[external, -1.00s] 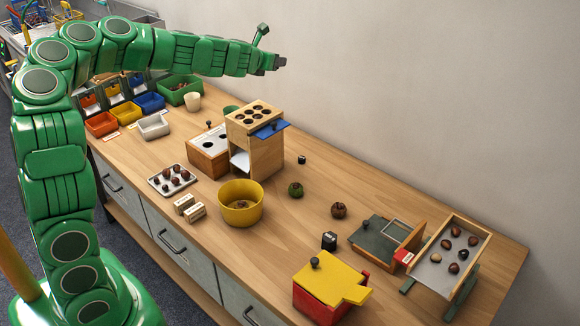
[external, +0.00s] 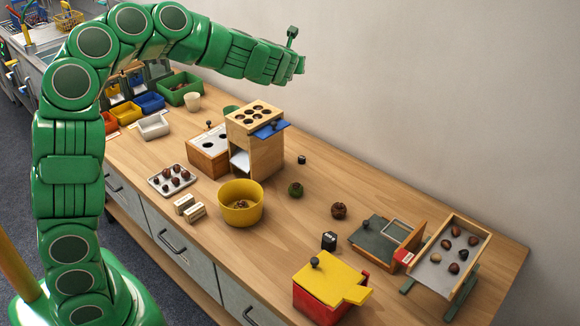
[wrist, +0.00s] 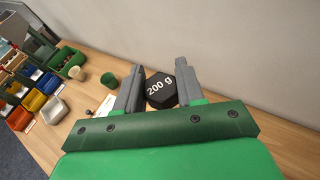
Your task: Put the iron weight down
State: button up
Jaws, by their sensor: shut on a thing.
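My gripper (external: 300,66) is raised above the back of the table, to the right of the wooden box with a holed top. In the wrist view its two grey fingers (wrist: 160,70) are shut on the iron weight (wrist: 160,91), a black, many-sided block marked "200 g". The weight is held between the fingers, off the table. In the external view I cannot make it out, as the arm's end hides it.
The wooden holed-top box (external: 255,140) stands mid-table with a blue flap. A yellow bowl (external: 240,214) is in front of it. Small black weights (external: 329,240) (external: 302,160) stand to the right. A red box with a yellow lid (external: 325,290) is near the front.

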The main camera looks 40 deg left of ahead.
jog(key=shift+s+d+n+g+y, duration=2.25)
jog(key=shift+s+d+n, duration=0.65)
jog(key=shift+d, duration=2.2)
send_over(327, 176)
jog(key=shift+s+f, duration=0.2)
jog(key=shift+f, duration=8.55)
jog(key=shift+s+f, duration=0.2)
jog(key=shift+f, duration=8.5)
jog(key=shift+w+f, duration=0.35)
jog(key=shift+f, duration=1.55)
jog(key=shift+f, duration=0.2)
